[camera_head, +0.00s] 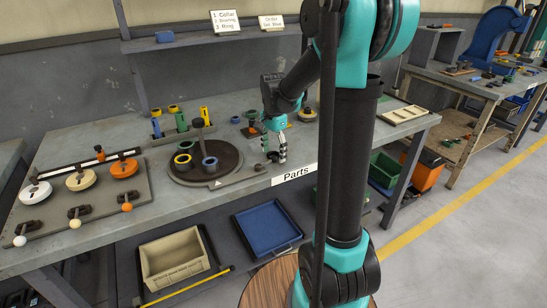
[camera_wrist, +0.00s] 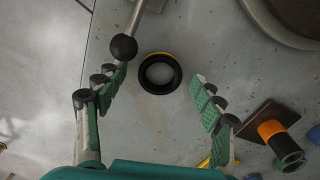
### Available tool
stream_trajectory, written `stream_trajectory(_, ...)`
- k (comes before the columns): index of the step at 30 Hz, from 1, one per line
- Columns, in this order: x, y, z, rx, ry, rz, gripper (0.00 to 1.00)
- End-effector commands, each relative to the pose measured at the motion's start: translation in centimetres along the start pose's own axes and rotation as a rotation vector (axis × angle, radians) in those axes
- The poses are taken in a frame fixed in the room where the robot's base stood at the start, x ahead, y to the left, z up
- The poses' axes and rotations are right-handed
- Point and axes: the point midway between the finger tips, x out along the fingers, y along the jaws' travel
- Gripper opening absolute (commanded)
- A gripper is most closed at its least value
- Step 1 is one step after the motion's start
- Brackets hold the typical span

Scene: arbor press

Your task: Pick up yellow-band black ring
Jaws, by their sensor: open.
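The yellow-band black ring (camera_wrist: 160,88) lies flat on the grey bench top in the wrist view. It is mostly black, with a yellow arc along its upper edge and the bench showing through its hole. My gripper (camera_wrist: 158,79) is open, one finger on each side of the ring, with visible gaps on both sides; its height above the bench is hard to judge. In the head view my gripper (camera_head: 274,152) points down near the bench's front edge, right of the turntable (camera_head: 230,152). There the ring is mostly hidden by the fingers and too small to make out clearly.
A black ball knob (camera_wrist: 123,47) on a metal rod sits close to the left finger. An orange-and-green cylinder on a brown plate (camera_wrist: 249,118) stands to the right. The turntable also shows at the wrist view's top right (camera_wrist: 270,32). The bench's edge is at left.

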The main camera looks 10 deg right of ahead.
Motion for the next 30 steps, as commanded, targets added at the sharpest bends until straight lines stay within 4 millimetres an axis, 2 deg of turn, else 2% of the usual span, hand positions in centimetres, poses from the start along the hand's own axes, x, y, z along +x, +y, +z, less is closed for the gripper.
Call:
stream_trajectory(4,-0.02,0.0,0.0,0.0,0.0,0.0,0.66)
stream_trajectory(17,-0.04,-0.01,-0.01,0.0,0.0,0.0,0.12)
stream_trajectory(26,-0.17,-0.01,-0.01,0.0,0.0,0.0,0.11)
stream_trajectory(30,-0.85,-0.04,-0.02,0.0,0.0,0.0,0.11)
